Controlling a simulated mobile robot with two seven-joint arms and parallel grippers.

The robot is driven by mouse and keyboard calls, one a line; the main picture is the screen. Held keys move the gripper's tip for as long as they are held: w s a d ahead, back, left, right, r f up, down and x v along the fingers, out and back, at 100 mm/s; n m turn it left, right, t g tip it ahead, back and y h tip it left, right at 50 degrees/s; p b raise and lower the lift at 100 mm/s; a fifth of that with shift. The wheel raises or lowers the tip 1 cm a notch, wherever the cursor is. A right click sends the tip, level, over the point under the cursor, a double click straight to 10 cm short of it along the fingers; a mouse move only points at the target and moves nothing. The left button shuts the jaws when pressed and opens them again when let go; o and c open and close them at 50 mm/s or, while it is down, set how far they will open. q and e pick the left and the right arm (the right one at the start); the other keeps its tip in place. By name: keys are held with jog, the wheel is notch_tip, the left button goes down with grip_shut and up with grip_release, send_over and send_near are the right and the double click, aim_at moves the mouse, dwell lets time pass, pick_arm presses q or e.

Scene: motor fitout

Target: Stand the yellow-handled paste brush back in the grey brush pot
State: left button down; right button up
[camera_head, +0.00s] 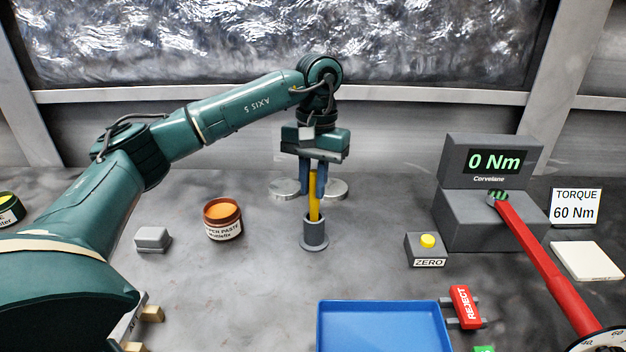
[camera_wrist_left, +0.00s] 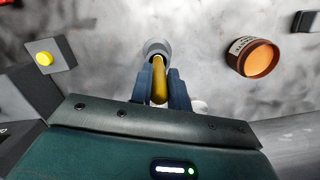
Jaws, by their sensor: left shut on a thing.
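The yellow-handled paste brush (camera_head: 314,207) is upright, with its lower end inside the mouth of the grey brush pot (camera_head: 315,233). Its bristles are hidden. My left gripper (camera_head: 314,185) points down above the pot and is shut on the handle, with a blue finger on each side. In the left wrist view the yellow handle (camera_wrist_left: 159,82) shows between the fingers (camera_wrist_left: 159,92), and the pot's rim (camera_wrist_left: 156,46) lies just beyond. I cannot tell whether the brush touches the pot's bottom. My right gripper is not in view.
An open paste tub (camera_head: 223,219) stands left of the pot. The ZERO button box (camera_head: 427,250) and torque tester (camera_head: 480,215) are to the right, with a red-handled wrench (camera_head: 545,262). A blue tray (camera_head: 383,328) is in front.

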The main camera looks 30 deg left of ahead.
pick_arm(q)
jog(key=shift+f, duration=0.15)
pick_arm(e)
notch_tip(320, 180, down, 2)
pick_arm(q)
jog(key=c, duration=1.3)
grip_release()
jog(key=shift+o, duration=0.2)
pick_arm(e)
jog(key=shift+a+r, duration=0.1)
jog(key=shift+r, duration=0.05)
pick_arm(q)
notch_tip(320, 180, up, 13)
jog(key=w+p, duration=0.1)
jog(key=p, duration=0.2)
jog(key=shift+w+a+r, duration=0.15)
jog(key=shift+w+r, duration=0.05)
jog(key=shift+w, duration=0.05)
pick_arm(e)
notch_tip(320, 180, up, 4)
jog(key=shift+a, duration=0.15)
